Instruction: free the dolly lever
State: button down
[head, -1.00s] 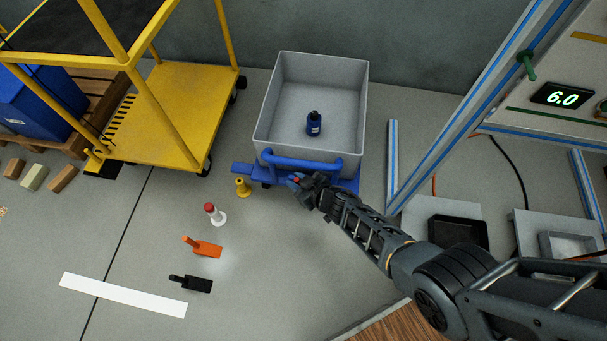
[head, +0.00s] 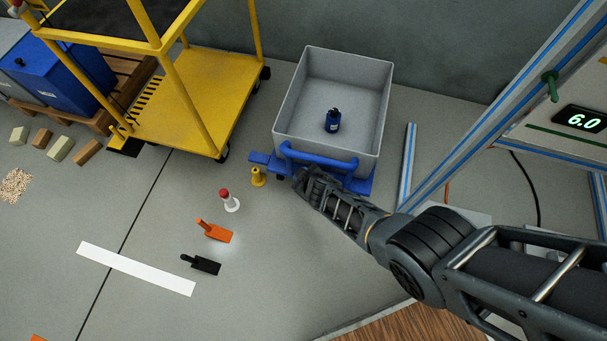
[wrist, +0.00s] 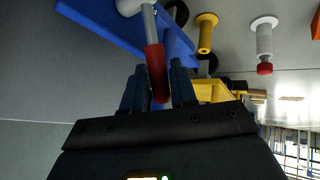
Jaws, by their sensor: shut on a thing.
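The blue dolly (head: 362,186) stands under a grey bin near the back wall, with a blue bar across its front. In the wrist view, its lever has a grey shaft and a red grip (wrist: 154,60), and rises from a pale round hub beside the blue deck (wrist: 105,22). My gripper (head: 299,178) is at the dolly's front edge, below the bar. In the wrist view my gripper (wrist: 157,80) has its two dark fingers either side of the red grip, closed on it. In the head view my gripper hides the lever.
Left of my gripper are a yellow post (head: 258,177), a white red-topped post (head: 230,202), an orange wedge (head: 217,232) and a black wedge (head: 204,265). A yellow cart (head: 205,95) stands at left.

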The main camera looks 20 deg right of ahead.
dwell(0.4)
jog(key=c, duration=1)
grip_release()
jog(key=p+v, duration=0.7)
jog(key=shift+s+r+p, duration=0.2)
jog(key=shift+r+p, duration=0.1)
